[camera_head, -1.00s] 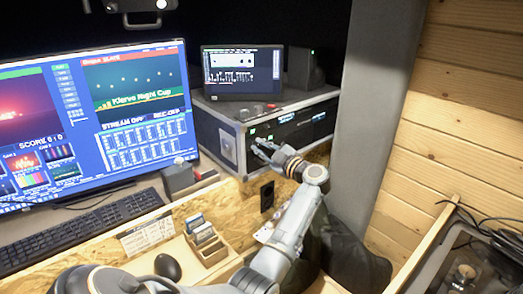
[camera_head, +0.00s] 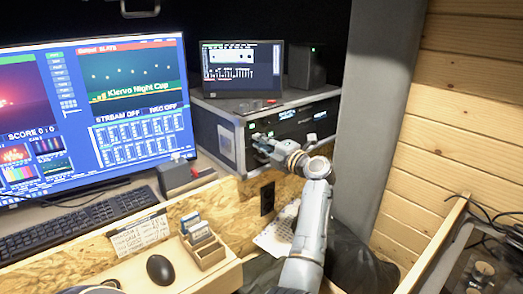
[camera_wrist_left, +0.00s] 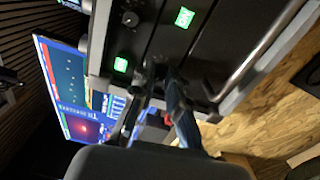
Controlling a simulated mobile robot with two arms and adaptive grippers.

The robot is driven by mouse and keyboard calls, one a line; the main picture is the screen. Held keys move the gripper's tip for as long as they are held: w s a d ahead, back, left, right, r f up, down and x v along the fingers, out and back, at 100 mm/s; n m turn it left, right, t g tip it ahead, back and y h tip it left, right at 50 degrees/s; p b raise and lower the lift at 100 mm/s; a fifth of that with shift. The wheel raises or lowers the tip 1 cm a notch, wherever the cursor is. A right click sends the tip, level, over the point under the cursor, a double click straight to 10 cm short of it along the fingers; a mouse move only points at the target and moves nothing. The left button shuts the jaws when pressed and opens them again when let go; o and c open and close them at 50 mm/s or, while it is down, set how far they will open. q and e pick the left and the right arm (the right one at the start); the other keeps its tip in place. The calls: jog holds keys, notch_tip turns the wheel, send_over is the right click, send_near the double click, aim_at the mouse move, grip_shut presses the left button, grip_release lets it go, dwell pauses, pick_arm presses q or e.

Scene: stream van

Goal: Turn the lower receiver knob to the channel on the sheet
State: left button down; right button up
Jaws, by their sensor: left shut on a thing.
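My left gripper (camera_head: 263,143) is at the front of the equipment rack (camera_head: 227,140), on the left part of its black panel. It also shows in the left wrist view (camera_wrist_left: 160,72), its fingers shut on a small dark knob on the lower unit. The fingers mostly hide that knob, and its setting cannot be read. Another black knob (camera_wrist_left: 130,18) on the neighbouring unit is free. Two green displays (camera_wrist_left: 184,17) (camera_wrist_left: 120,65) glow on the panel, too small to read. A printed sheet (camera_head: 140,234) stands on the desk, its text unreadable. My right gripper is out of view.
A large monitor (camera_head: 135,75) and keyboard (camera_head: 80,222) are left of the rack. A small screen (camera_head: 242,70) sits on top of it. A mouse (camera_head: 160,269) and a wooden card box (camera_head: 208,252) are on the desk. A metal handle (camera_wrist_left: 262,52) stands out beside the gripper.

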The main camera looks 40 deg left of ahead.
pick_arm(q)
jog(key=shift+f+n+b, duration=0.2)
jog(key=shift+n+b, duration=0.3)
jog(key=shift+n, duration=0.3)
jog(key=c, duration=1.3)
grip_release()
jog(key=shift+r, duration=0.1)
jog(key=shift+c, duration=0.2)
jog(key=d, duration=0.7)
jog(key=shift+s+d, duration=0.3)
jog(key=shift+s, duration=0.05)
